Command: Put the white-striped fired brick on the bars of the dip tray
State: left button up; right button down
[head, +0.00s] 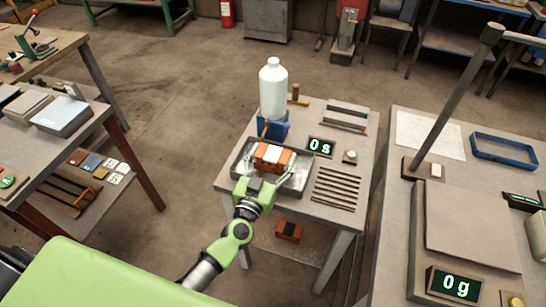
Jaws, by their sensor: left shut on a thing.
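The white-striped fired brick (273,155), orange with white bands, is at the metal dip tray (237,155) on the middle table. My left gripper (271,168) is shut on the brick, with fingers at its two ends. The brick lies level within the tray's outline. The bars are hidden under the brick and gripper, so I cannot tell whether it touches them. My right gripper is not in view.
A white bottle (273,88) on a blue stand (274,125) rises right behind the tray. A timer (319,147) reading 0 s and several dark slats (336,188) are to the right. Another brick (288,231) is on the lower shelf. A scale (470,225) stands at right.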

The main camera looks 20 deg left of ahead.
pick_arm(q)
jog(key=shift+f, duration=0.1)
jog(key=o, duration=1.4)
jog(key=shift+c, duration=0.2)
jog(key=shift+r, duration=0.2)
jog(key=s, duration=1.2)
jog(key=shift+a+b, duration=0.25)
jog(key=shift+b, duration=0.15)
